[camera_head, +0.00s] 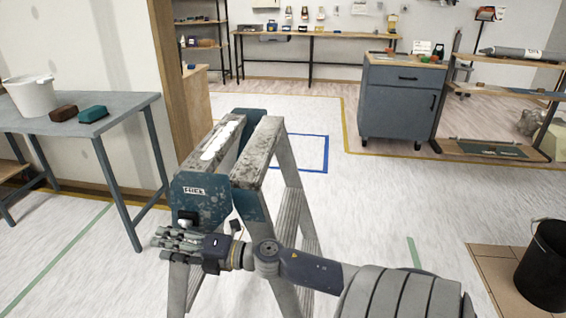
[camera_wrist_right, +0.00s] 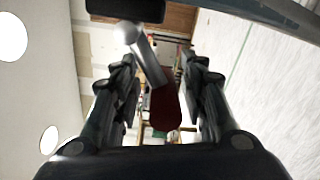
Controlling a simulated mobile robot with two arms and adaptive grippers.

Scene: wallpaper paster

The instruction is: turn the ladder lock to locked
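The ladder (camera_head: 255,150) stands in front of me, with a worn, paint-stained top and blue end pieces. Its near end piece carries a small white label (camera_head: 194,190) that seems to read "FREE". In the right wrist view the lock lever (camera_wrist_right: 150,62) is a grey metal bar with a dark red grip (camera_wrist_right: 166,106). It slants between the fingers of my right gripper (camera_wrist_right: 163,95). These fingers are spread, with gaps on both sides of the lever. In the head view my right gripper (camera_head: 180,238) is at the ladder's near end, just below the label. My left gripper is not in view.
A grey table (camera_head: 125,106) with a white bucket (camera_head: 32,97) and two brushes or blocks stands at the left. A blue-grey cabinet (camera_head: 400,105) and workbench are at the back. A black bucket (camera_head: 545,275) is at the right. Floor right of the ladder is clear.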

